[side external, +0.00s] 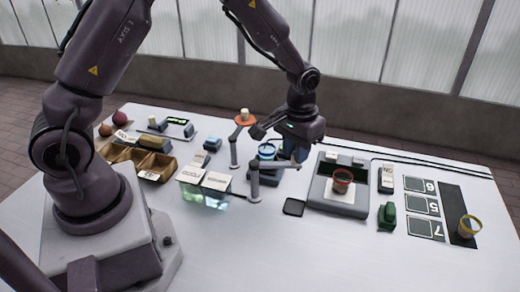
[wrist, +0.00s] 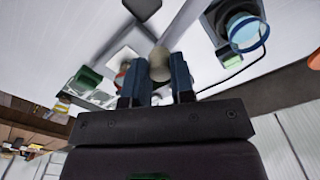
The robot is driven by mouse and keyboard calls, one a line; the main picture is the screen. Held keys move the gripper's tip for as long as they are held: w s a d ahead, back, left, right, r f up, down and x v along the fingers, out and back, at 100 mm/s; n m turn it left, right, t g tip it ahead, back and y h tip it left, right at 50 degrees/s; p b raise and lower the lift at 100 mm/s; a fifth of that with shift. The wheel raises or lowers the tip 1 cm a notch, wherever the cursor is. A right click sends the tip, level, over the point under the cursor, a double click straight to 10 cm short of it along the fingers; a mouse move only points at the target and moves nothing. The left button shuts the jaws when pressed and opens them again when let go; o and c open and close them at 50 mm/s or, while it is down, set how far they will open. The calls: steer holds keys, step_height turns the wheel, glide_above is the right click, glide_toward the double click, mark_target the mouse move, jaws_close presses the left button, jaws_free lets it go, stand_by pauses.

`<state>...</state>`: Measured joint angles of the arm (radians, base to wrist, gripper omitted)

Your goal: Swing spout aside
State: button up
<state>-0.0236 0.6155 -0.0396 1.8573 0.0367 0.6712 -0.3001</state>
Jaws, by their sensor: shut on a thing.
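The spout looks to be the grey arm on a short upright post (side external: 254,183), reaching right towards my gripper. My gripper (side external: 293,155) points down at the spout's outer end, just right of the blue cup (side external: 267,150). In the wrist view my blue fingers (wrist: 160,70) are shut on a pale rounded knob (wrist: 159,58), seemingly the spout's end.
A small dark pad (side external: 294,208) lies in front. An orange disc (side external: 245,119) on a post stands behind. The front of the table is clear.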

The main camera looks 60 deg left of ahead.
steer(key=shift+d, duration=0.1)
steer(key=shift+s+d, duration=0.85)
steer(key=shift+d, duration=0.25)
steer(key=o, duration=1.6)
steer(key=shift+c, duration=0.2)
step_height(320, 180, up, 7)
